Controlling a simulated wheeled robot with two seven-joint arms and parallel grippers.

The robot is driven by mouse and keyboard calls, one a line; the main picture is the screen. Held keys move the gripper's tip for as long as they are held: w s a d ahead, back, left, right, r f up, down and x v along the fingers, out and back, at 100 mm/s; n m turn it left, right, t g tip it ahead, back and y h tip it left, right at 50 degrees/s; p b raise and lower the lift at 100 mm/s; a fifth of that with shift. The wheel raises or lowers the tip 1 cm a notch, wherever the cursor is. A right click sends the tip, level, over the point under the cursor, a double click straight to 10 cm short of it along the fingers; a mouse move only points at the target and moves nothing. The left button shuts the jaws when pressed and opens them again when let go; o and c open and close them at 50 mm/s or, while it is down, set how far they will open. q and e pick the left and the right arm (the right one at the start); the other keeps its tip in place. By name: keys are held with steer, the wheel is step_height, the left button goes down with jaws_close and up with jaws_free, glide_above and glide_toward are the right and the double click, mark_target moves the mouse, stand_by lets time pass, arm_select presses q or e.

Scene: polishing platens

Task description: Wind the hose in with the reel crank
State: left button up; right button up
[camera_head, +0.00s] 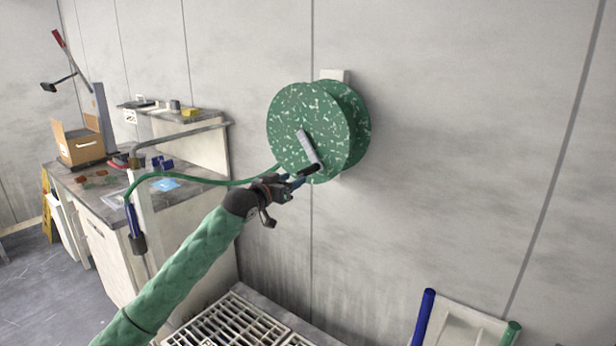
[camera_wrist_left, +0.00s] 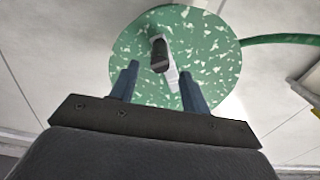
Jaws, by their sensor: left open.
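A green speckled hose reel (camera_head: 290,120) is mounted on the wall, and its disc (camera_wrist_left: 208,40) fills the upper middle of the left wrist view. Its crank (camera_head: 307,147) is a light grey arm with a dark handle (camera_head: 308,170) at its lower end. In the left wrist view the handle (camera_wrist_left: 159,56) lies beyond and between the two blue fingers. My left gripper (camera_head: 298,181) is open just below the handle; the fingers do not close on it. The green hose (camera_head: 205,180) runs from the reel to the left, over the bench, and hangs with a blue nozzle (camera_head: 133,222). My right gripper is not in view.
A workbench (camera_head: 70,180) with a cardboard box (camera_head: 78,145) and small items stands at the left. A floor grating (camera_head: 225,322) lies below the reel. A frame with blue and green posts (camera_head: 425,315) stands at lower right. The wall right of the reel is clear.

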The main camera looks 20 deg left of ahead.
mark_target(306, 172)
arm_select(q)
steer(key=shift+w+d+r, duration=0.1)
steer(key=shift+w+r, duration=0.05)
steer(key=shift+w, duration=0.15)
steer(key=shift+p+x, duration=0.5)
steer(key=shift+x, duration=0.65)
steer(key=p+x, duration=0.1)
steer(key=x, duration=0.3)
steer(key=shift+w+d, duration=0.15)
steer(key=shift+w, duration=0.2)
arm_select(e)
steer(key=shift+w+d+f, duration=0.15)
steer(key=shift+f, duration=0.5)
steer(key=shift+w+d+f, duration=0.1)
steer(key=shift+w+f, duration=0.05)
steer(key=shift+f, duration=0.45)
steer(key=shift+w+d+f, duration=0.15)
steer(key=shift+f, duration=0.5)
arm_select(q)
jaws_close()
